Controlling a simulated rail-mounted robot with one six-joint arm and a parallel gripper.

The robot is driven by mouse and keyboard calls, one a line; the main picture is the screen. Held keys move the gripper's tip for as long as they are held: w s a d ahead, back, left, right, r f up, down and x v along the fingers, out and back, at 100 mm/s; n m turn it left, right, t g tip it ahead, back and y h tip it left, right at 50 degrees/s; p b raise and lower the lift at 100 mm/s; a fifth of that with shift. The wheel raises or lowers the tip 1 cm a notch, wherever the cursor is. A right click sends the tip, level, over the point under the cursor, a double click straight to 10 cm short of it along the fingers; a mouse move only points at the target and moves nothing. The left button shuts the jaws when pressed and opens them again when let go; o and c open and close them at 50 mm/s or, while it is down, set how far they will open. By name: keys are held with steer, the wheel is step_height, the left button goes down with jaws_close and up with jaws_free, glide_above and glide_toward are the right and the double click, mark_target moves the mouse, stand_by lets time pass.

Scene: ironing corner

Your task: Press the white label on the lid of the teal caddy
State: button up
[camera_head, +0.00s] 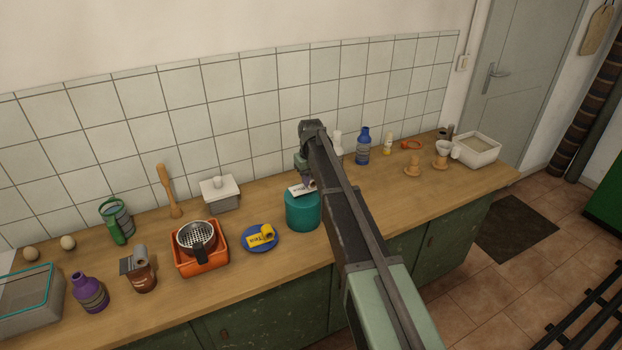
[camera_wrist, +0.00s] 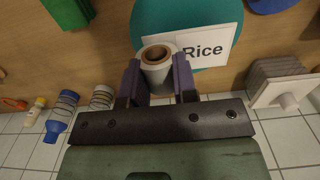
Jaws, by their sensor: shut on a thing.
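The teal caddy (camera_head: 303,213) stands on the wooden counter, and its round lid (camera_wrist: 150,22) fills the top middle of the wrist view. The white label (camera_wrist: 212,48) reads "Rice" and lies across the lid's wall-side edge in that view, partly overhanging it. A white roll with a brown core (camera_wrist: 156,60) is at one end of the label. My gripper (camera_wrist: 158,80) is shut on this roll between its two purple fingers. In the head view the label (camera_head: 298,190) shows at the caddy's top; I cannot tell whether it touches the lid. My arm hides part of the gripper there.
A blue plate (camera_head: 251,246) with a yellow "Tea" label (camera_head: 257,240) is left of the caddy. An orange tray (camera_head: 203,268) and a grey box with white lid (camera_head: 221,196) stand farther left. A blue bottle (camera_head: 363,147) stands behind right. The tiled wall is close behind.

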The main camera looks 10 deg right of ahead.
mark_target(311, 177)
steer(key=shift+f+b, duration=0.4)
steer(key=shift+f, duration=0.45)
steer(key=shift+f, duration=0.2)
steer(key=o, duration=1)
steer(key=shift+r, duration=0.1)
step_height(311, 177, up, 11)
steer(key=p, duration=1)
steer(key=shift+p, duration=0.4)
